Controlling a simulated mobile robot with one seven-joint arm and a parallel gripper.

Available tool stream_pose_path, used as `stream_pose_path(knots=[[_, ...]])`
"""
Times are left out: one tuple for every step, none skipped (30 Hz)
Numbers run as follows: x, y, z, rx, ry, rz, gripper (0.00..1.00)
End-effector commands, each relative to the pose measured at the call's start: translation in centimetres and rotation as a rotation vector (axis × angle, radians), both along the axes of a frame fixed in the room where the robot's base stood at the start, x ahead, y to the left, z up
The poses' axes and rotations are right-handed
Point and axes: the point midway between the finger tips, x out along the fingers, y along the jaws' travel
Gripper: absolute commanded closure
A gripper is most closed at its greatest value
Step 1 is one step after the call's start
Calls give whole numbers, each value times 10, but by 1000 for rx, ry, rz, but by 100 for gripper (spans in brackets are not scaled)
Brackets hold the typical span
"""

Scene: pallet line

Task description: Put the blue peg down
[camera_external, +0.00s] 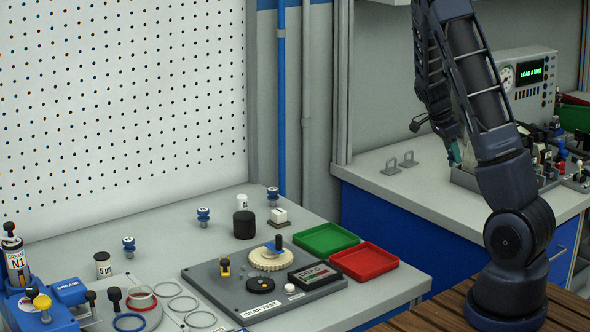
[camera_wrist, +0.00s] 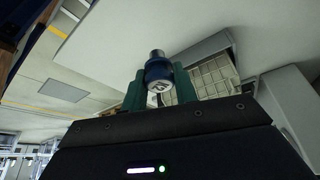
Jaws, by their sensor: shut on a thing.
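My gripper (camera_wrist: 160,92) shows at the middle of the wrist view, with two green fingers shut on a blue peg (camera_wrist: 159,72). The peg has a silver end and a pale label with a dark mark. In the external view my gripper (camera_external: 455,152) hangs above the right bench, by the left end of the grey fixture; the arm mostly hides it, and I cannot make out the held peg there. Similar blue pegs stand on the left bench: one at its left (camera_external: 128,247), one at the middle (camera_external: 203,216) and one at the back (camera_external: 273,196).
The right bench (camera_external: 372,182) has two small grey brackets (camera_external: 400,162) and bare room around them. A grey fixture (camera_external: 466,178) and a test unit with a lit display (camera_external: 531,73) stand there. The left bench holds a gear test board (camera_external: 225,290), a green tray (camera_external: 326,238) and a red tray (camera_external: 364,262).

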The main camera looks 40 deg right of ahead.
Motion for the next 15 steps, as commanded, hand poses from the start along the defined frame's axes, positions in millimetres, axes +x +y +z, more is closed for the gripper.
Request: stream_pose_path(knots=[[-1,-1,-12,0,4,-2,94],[-1,-1,-19,0,5,-2,94],[-1,-1,-27,-1,4,0,94],[-1,0,-33,0,3,0,94],[-1,-1,-39,-1,4,0,94],[-1,-1,-46,-1,3,-1,94],[-1,-1,-51,0,3,-2,94],[0,0,-55,0,2,-1,94],[0,0,-60,0,1,0,94],[0,0,-63,0,2,1,94],[0,0,-66,-1,1,0,94],[0,0,-68,0,0,0,94],[0,0,-69,0,0,0,94],[0,0,-70,0,0,0,94],[0,0,-72,0,-1,0,94]])
